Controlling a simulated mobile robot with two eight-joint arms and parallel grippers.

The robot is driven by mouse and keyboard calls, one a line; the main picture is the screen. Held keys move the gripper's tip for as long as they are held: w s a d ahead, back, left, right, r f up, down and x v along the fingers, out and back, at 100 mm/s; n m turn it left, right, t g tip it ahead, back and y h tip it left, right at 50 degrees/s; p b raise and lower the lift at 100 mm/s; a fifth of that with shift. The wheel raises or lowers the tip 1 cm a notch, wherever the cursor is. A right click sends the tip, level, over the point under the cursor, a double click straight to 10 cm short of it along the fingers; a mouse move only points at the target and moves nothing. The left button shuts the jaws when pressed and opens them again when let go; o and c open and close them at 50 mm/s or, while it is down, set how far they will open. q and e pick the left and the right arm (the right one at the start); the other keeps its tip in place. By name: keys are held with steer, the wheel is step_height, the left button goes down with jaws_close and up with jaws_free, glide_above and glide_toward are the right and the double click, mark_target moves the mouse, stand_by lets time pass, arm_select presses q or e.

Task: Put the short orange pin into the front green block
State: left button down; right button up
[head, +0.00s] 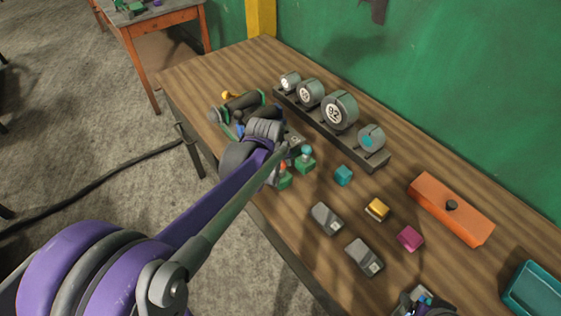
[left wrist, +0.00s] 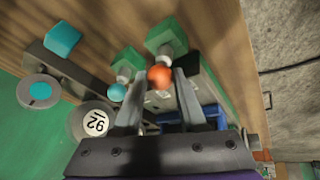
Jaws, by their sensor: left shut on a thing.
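My left gripper (left wrist: 160,85) is shut on the short orange pin; its round orange head (left wrist: 160,77) shows between the fingertips. In the head view the orange head (head: 283,166) is a small spot, and my arm partly hides the left gripper (head: 277,172). The pin is at the front green block (head: 285,181), which also shows in the left wrist view (left wrist: 166,36), with grey between head and block. I cannot tell how deep the pin sits. A second green block (head: 305,165) stands beside it, with a teal-headed pin (head: 307,150).
A dark rack with round gauges (head: 340,108) stands behind the blocks. To the right are a teal cube (head: 344,175), grey blocks (head: 326,217), a yellow block (head: 377,209), a magenta cube (head: 410,238) and an orange box (head: 451,208). Dark cylinders (head: 243,103) crowd the left.

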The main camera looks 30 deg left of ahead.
arm_select(q)
steer(key=shift+c, duration=1.9)
jaws_free()
steer(key=v, duration=1)
steer(key=shift+r+p, duration=0.4)
steer(key=shift+r, duration=0.05)
steer(key=shift+s, duration=0.15)
steer(key=s+d+f+m, duration=0.3)
steer(key=s+d+f, duration=0.1)
steer(key=s, duration=0.3)
steer(key=s+d+f+m, duration=0.4)
steer(key=s+d+f, duration=0.1)
steer(key=s, duration=0.1)
steer(key=shift+s+d+t+h, duration=0.15)
steer(key=shift+s+t+h, duration=0.25)
